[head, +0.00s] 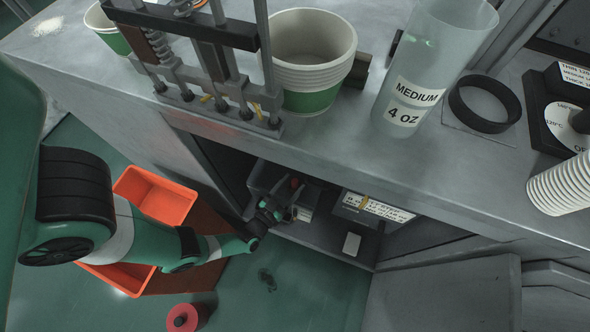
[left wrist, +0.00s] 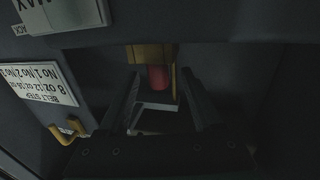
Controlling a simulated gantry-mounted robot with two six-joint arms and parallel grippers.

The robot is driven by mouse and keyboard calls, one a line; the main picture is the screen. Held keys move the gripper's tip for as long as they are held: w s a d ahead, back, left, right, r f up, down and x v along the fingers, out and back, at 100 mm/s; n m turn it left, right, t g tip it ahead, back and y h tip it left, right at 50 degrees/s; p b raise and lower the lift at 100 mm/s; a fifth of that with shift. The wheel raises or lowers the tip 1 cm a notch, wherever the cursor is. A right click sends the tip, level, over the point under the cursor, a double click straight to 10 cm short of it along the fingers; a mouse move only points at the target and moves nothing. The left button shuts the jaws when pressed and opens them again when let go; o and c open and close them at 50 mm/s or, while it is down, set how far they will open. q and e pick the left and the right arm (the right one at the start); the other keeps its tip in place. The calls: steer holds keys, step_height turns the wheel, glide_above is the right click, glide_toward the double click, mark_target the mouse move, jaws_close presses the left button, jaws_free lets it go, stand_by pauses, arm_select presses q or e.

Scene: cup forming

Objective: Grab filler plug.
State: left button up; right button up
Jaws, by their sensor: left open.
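In the left wrist view a red cylindrical piece (left wrist: 158,78), which may be the filler plug, shows beside a brass-yellow block (left wrist: 137,55). My left gripper (left wrist: 161,84) is open, with the red piece between the fingertips in the picture. I cannot tell whether the fingers touch it. In the head view my left gripper (head: 290,203) reaches into the dark compartment under the counter. My right gripper is not in view.
A grey bin (head: 266,176) and a labelled box (head: 372,207) are in the compartment below the counter edge (head: 330,150). A labelled panel (left wrist: 45,88) and a yellow handle (left wrist: 68,130) are left of my fingers. Orange trays (head: 158,196) stand below.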

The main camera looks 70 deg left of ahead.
mark_target(297, 179)
arm_select(q)
steer(key=b+x, duration=0.1)
steer(key=x, duration=0.4)
steer(key=shift+w+r, duration=0.15)
steer(key=shift+d, duration=0.1)
steer(key=shift+c, duration=0.4)
jaws_close()
